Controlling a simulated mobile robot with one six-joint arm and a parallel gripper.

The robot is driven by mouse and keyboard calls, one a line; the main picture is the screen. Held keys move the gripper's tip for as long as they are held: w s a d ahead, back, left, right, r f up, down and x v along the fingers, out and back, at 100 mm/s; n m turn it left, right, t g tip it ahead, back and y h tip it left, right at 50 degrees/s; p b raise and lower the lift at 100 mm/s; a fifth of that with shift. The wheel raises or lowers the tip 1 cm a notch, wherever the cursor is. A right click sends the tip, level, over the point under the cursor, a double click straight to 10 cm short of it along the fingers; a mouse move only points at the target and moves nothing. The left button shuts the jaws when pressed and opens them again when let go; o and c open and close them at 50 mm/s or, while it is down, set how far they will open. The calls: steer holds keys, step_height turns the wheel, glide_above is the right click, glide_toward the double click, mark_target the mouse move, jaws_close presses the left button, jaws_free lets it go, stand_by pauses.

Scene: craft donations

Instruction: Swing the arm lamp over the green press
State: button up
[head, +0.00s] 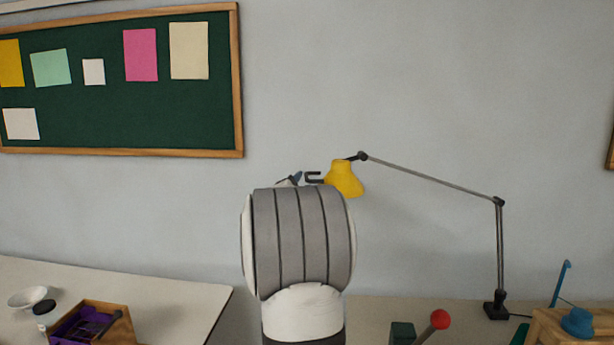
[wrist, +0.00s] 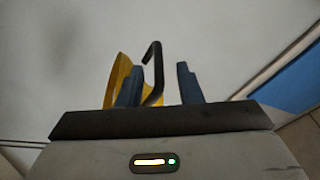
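The arm lamp has a yellow shade (head: 343,179) and a thin jointed grey arm, standing on a dark base at the right of the head view. A dark hooked handle (head: 314,176) sticks out left of the shade. In the wrist view the handle (wrist: 153,72) stands between the two blue fingers of my gripper (wrist: 158,68), with gaps on both sides near the tips; the yellow shade (wrist: 116,78) is behind the left finger. My gripper is open. The green press (head: 402,332), beside a red-knobbed lever, is cut off at the bottom edge, below and right of the shade.
A wooden box with purple lining (head: 125,327), a white bowl (head: 28,297) and a dark-lidded jar stand on the left table (head: 180,295). A blue object (head: 577,321) sits on a wooden box at the far right. My arm blocks the middle of the head view.

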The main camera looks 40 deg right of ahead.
mark_target(307, 177)
steer(key=shift+s+p+x, duration=0.2)
steer(key=shift+p+x, duration=0.2)
steer(key=shift+x, duration=1.4)
steer(key=shift+d, duration=0.15)
jaws_close()
